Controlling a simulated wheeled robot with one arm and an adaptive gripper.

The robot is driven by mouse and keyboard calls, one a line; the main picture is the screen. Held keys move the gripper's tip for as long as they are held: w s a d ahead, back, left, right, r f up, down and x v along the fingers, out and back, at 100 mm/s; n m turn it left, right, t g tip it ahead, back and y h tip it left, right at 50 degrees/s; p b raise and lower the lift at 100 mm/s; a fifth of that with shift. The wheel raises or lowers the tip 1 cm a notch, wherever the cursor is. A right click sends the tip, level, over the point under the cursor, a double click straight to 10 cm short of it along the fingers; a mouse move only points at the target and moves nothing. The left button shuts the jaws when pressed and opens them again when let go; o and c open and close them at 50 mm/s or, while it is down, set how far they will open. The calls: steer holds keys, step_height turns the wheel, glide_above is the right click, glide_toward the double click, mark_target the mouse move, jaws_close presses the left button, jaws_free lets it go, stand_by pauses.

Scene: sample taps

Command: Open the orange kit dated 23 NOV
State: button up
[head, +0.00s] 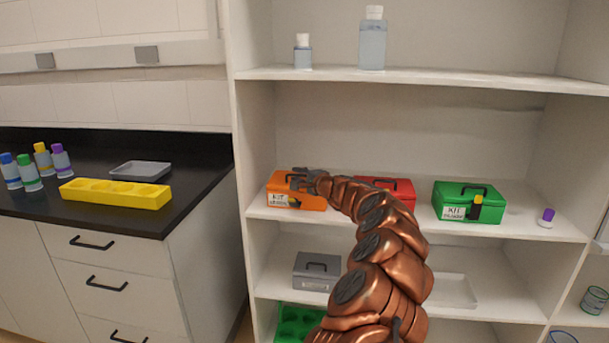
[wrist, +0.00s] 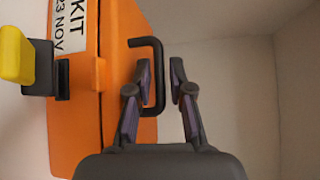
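The orange kit (head: 283,189) sits on the middle shelf at the left, partly behind my gripper. In the wrist view, the kit (wrist: 82,120) appears sideways, with a white label (wrist: 72,25) reading KIT 23 NOV. Its lid looks closed. A yellow and black piece (wrist: 20,60) sticks out from its front beside the label. My gripper (wrist: 160,72) is open at the lid, with the outer bar of the black handle (wrist: 158,75) between its fingers in the picture. A gap shows to the right finger; contact with the left finger is unclear. My gripper also shows in the head view (head: 303,179).
A red kit (head: 398,188), partly behind my arm, and a green kit (head: 452,196) stand to the right on the same shelf. The shelf above (head: 420,78) holds two bottles. A grey box (head: 316,272) stands below. The shelf's left wall (head: 257,130) is close to the orange kit.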

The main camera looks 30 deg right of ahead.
steer(key=shift+w, duration=0.15)
jaws_close()
stand_by(0.5)
